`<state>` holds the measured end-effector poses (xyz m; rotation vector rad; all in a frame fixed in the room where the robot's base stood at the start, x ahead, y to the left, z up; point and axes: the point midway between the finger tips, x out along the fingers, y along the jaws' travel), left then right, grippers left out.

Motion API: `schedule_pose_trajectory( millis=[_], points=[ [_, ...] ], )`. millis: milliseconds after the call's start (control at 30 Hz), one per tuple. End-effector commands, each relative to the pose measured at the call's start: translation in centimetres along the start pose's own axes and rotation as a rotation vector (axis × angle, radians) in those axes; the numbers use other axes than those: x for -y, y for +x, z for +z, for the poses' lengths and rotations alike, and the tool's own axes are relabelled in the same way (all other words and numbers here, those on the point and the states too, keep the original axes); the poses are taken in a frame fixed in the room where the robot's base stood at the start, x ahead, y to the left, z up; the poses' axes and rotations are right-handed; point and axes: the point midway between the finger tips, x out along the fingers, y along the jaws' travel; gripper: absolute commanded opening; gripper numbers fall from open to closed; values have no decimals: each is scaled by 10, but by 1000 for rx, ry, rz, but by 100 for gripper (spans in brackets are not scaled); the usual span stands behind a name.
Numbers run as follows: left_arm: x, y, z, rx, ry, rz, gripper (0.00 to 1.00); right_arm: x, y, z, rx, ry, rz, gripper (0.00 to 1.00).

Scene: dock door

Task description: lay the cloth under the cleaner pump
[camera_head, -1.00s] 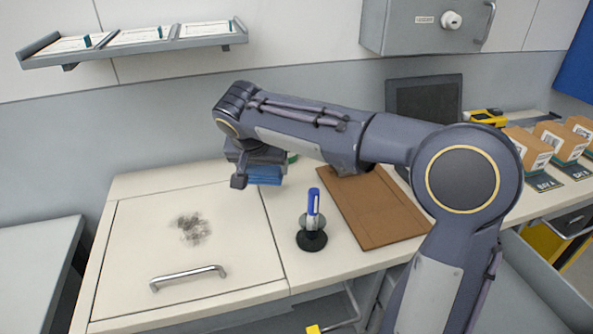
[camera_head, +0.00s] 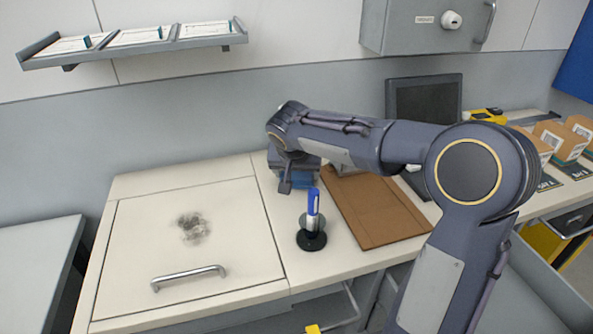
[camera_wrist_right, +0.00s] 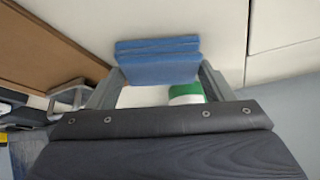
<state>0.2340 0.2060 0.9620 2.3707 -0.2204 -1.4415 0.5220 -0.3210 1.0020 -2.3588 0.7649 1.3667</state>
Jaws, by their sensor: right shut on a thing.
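My right gripper (camera_head: 290,180) is shut on a blue folded cloth (camera_head: 300,179) above the back of the white counter. In the right wrist view the cloth (camera_wrist_right: 158,62) is a flat stack of layers between the two fingertips (camera_wrist_right: 160,76). A white thing with a green band (camera_wrist_right: 185,93) shows partly below the cloth in that view. It may be the cleaner pump, but too little shows to tell. My gripper hides that spot in the head view. My left gripper is not in view.
A brown board (camera_head: 375,215) lies to the right. A hatch (camera_head: 130,240) with a dark smudge and a handle (camera_head: 188,278) is at left. A dark screen (camera_head: 425,97) stands behind.

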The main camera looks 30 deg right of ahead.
Motion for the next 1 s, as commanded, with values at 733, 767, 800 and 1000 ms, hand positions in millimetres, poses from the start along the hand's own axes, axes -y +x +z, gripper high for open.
schedule_pose_trajectory(
  millis=[733, 767, 800, 1000],
  points=[
    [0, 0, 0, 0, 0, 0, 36, 1, -32, -1, -5, 2, -3, 96],
    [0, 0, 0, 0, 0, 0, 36, 1, -38, -2, -6, 2, -5, 96],
    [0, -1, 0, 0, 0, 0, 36, 1, -47, -2, -5, 2, -4, 96],
    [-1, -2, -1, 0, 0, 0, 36, 1, -89, -1, -4, 1, -4, 96]
  ],
)
